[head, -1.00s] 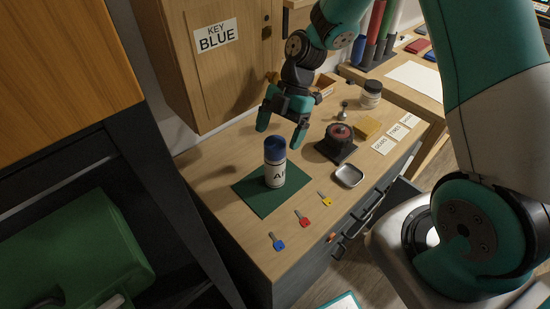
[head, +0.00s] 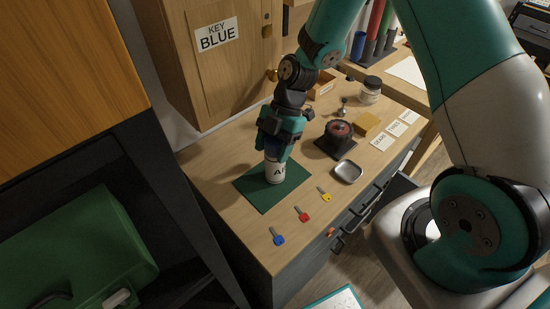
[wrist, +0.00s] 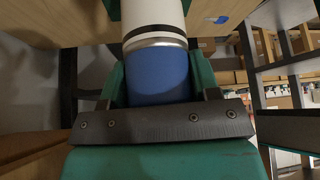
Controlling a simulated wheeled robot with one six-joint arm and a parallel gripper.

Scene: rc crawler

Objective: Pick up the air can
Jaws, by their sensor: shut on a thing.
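The air can (head: 274,172) is a white cylinder with a blue top and dark lettering. It stands upright on a dark green mat (head: 257,197) on the wooden bench. My gripper (head: 275,150) is above it, pointing down, with its fingers shut on the blue upper part. In the wrist view the can's blue top (wrist: 158,77) lies between the two green fingers, with the white body beyond. The fingers hide much of the blue top in the head view.
Blue (head: 279,239), red (head: 302,214) and yellow (head: 325,194) keys lie in front of the mat. A metal dish (head: 347,172), a dark-based device (head: 337,139) and a yellow block (head: 367,124) are to the right. A cabinet (head: 214,75) labelled KEY BLUE stands behind.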

